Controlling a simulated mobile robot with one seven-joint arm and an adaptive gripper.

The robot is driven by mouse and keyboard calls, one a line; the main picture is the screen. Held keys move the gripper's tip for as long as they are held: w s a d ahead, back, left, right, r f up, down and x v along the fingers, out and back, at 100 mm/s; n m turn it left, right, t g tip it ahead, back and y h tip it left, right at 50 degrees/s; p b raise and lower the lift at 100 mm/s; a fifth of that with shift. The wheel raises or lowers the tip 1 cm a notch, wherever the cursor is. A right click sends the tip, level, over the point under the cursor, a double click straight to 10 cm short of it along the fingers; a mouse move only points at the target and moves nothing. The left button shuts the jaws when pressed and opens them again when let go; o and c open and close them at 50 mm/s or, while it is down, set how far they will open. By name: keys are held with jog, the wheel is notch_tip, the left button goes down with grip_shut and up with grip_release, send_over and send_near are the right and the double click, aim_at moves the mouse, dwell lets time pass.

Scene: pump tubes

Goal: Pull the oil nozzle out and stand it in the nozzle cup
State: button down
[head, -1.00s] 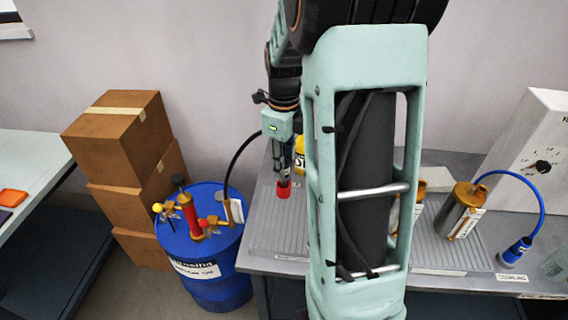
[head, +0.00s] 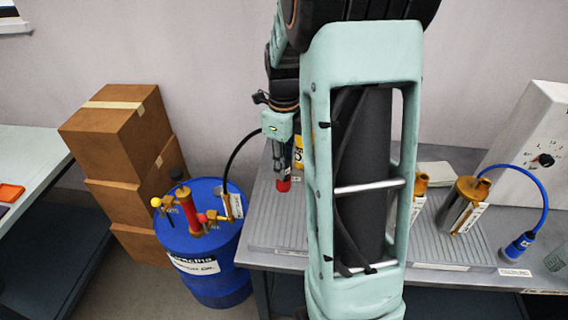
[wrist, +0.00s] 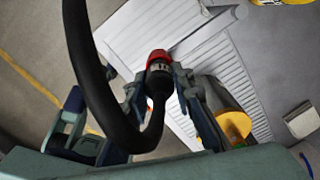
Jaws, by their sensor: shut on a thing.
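The oil nozzle, with a red tip (head: 283,186), is held by my gripper (head: 283,158) above the left part of the grey bench. In the wrist view, the dark nozzle with its red end (wrist: 158,57) lies between my gripper's fingers (wrist: 160,76). My fingers are shut on it. A black hose (head: 234,155) runs from the nozzle to the top of the blue drum (head: 200,250); it also loops across the wrist view (wrist: 88,80). I cannot pick out the nozzle cup; my arm hides the middle of the bench.
A metal can with a gold top (head: 462,207) stands on the bench at right. A blue hose (head: 535,178) leads to a blue nozzle (head: 518,246) near the front edge. Brown boxes (head: 120,150) are stacked behind the drum. A white panel (head: 535,135) stands at back right.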

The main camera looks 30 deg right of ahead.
jog(key=shift+f, duration=0.2)
jog(key=c, duration=1.6)
grip_release()
jog(key=shift+r, duration=0.1)
notch_tip(320, 180, up, 12)
